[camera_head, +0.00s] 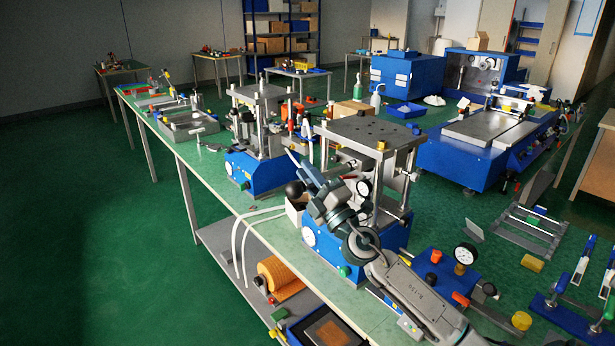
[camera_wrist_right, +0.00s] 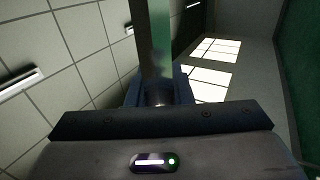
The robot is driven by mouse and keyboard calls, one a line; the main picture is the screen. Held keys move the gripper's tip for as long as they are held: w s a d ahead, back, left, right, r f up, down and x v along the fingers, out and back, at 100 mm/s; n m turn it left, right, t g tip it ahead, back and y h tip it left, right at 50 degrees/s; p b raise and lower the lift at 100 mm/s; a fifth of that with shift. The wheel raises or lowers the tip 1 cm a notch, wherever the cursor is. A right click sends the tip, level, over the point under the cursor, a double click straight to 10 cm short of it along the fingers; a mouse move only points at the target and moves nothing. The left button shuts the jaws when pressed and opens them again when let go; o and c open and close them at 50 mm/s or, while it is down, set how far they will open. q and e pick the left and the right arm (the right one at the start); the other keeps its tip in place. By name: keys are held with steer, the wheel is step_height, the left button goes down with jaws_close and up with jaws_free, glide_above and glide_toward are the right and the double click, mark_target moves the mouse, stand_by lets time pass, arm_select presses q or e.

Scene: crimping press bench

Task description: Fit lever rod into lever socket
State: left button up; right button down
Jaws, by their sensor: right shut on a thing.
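My right gripper (camera_head: 310,175) is in front of the upper part of the nearer blue press (camera_head: 322,246), its arm coming in from the lower right. It is shut on the lever rod, a smooth metal bar (camera_wrist_right: 155,40) that stands up from between the fingers in the right wrist view. In the head view, a thin pale bar beside the fingertips may be part of this rod; I cannot be sure. A black ball (camera_head: 294,189) shows just below the gripper; whether it joins the rod is unclear. I cannot make out the lever socket. My left gripper is not in view.
A second blue press (camera_head: 262,172) stands farther back on the long green bench (camera_head: 165,140). Pale hoses (camera_head: 240,236) hang over the bench's left edge. A pressure gauge (camera_head: 465,254) and blue fixtures lie to the right. The floor at left is clear.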

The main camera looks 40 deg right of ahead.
steer(key=shift+r, duration=0.1)
stand_by(0.5)
steer(key=c, duration=1.4)
jaws_free()
steer(key=shift+d, duration=0.1)
steer(key=shift+c, duration=0.2)
steer(key=shift+o, duration=1.2)
steer(key=shift+d, duration=0.15)
